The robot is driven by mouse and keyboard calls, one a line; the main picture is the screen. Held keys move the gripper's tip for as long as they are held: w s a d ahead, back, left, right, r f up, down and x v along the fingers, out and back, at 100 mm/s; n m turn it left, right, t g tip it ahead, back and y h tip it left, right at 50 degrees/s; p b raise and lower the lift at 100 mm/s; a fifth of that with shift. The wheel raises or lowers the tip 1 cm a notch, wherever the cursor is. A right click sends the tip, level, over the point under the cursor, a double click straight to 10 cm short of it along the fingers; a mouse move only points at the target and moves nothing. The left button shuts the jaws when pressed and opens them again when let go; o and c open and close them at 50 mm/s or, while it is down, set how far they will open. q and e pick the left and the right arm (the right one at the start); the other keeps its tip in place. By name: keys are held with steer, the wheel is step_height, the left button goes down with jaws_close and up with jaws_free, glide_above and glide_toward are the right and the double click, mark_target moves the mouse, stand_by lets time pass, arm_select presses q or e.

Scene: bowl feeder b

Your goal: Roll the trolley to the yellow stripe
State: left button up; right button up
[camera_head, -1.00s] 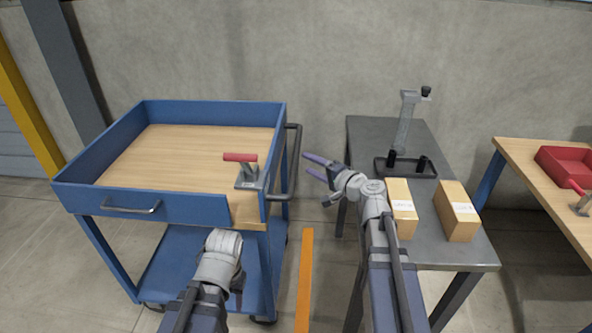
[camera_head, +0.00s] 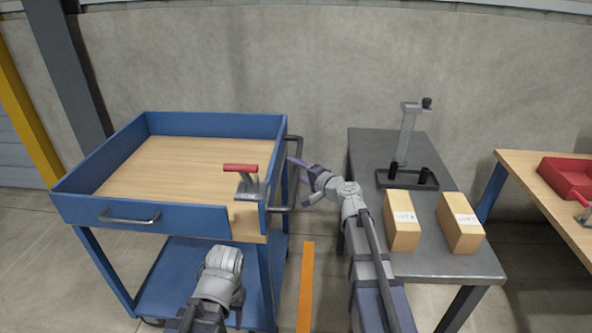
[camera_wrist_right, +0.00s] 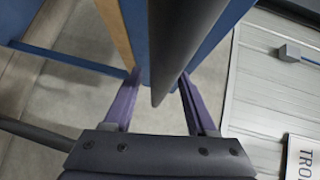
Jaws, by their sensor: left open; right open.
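The blue trolley (camera_head: 140,209) stands at left, with a wood top and a dark push handle (camera_head: 298,146) on its right side. The orange-yellow stripe (camera_head: 306,285) lies on the floor just right of the trolley. My right gripper (camera_head: 291,168) is at that handle. In the right wrist view the dark handle bar (camera_wrist_right: 180,45) runs between the open fingers (camera_wrist_right: 157,95); I cannot tell whether they touch it. My left gripper (camera_head: 222,262) is low in front of the trolley's near right corner, its fingertips hidden.
A grey table (camera_head: 440,255) at right carries two cartons (camera_head: 402,222) and a metal stand (camera_head: 408,150). A wooden bench (camera_head: 530,185) with a red bin (camera_head: 566,177) is further right. Floor shows between trolley and grey table.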

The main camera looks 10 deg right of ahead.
jaws_close()
stand_by(0.4)
stand_by(1.0)
